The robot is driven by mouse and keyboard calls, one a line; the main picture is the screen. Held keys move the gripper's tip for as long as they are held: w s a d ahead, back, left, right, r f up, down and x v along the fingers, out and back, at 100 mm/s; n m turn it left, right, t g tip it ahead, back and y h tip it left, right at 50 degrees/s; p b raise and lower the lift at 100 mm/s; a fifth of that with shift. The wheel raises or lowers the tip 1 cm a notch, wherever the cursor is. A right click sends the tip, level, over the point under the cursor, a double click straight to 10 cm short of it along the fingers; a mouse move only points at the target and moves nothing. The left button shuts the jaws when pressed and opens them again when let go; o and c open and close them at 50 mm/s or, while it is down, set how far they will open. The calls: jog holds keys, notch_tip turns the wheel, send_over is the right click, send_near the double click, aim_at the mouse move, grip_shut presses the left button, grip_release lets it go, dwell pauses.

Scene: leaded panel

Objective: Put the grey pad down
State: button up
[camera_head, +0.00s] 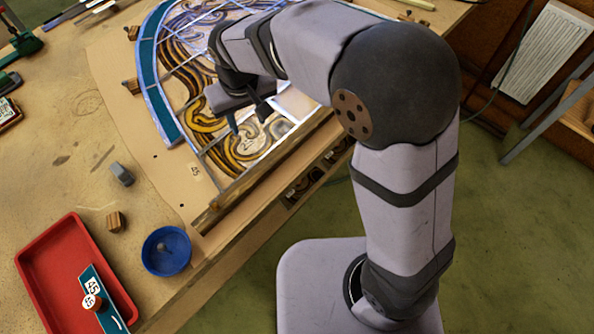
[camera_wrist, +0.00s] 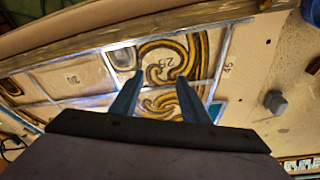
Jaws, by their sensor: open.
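The small grey pad (camera_head: 122,174) rests on the bench, left of the leaded panel's lower corner. It also shows in the wrist view (camera_wrist: 275,102), right of the panel and standing clear of my gripper. My gripper (camera_head: 248,115) is above the leaded panel (camera_head: 215,155), pointing down with its fingers apart. In the wrist view the two fingertips (camera_wrist: 160,76) are over a swirled amber and brown glass piece, with nothing held between them. My arm hides part of the panel in the head view.
A wooden block (camera_head: 116,221), a blue bowl (camera_head: 166,250) and a red tray (camera_head: 50,262) holding a teal piece (camera_head: 105,300) marked 45 are near the bench's front left. A wooden batten (camera_head: 265,172) runs along the panel's near edge. Bare bench surrounds the pad.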

jog(key=s+d+f+m, duration=0.1)
jog(key=s+d, duration=0.4)
jog(key=d, duration=0.3)
jog(key=s+d+f+m+g, duration=0.1)
jog(key=s+d+f+m, duration=0.1)
jog(key=s+d, duration=0.3)
jog(key=s+d+f+m+g, duration=0.1)
jog(key=s+d, duration=0.4)
jog(key=d, duration=0.6)
jog(key=shift+f+m+h, duration=0.3)
jog(key=shift+f+m, duration=0.1)
jog(key=shift+f, duration=0.1)
jog(key=shift+o, duration=0.4)
jog(key=shift+a, duration=0.1)
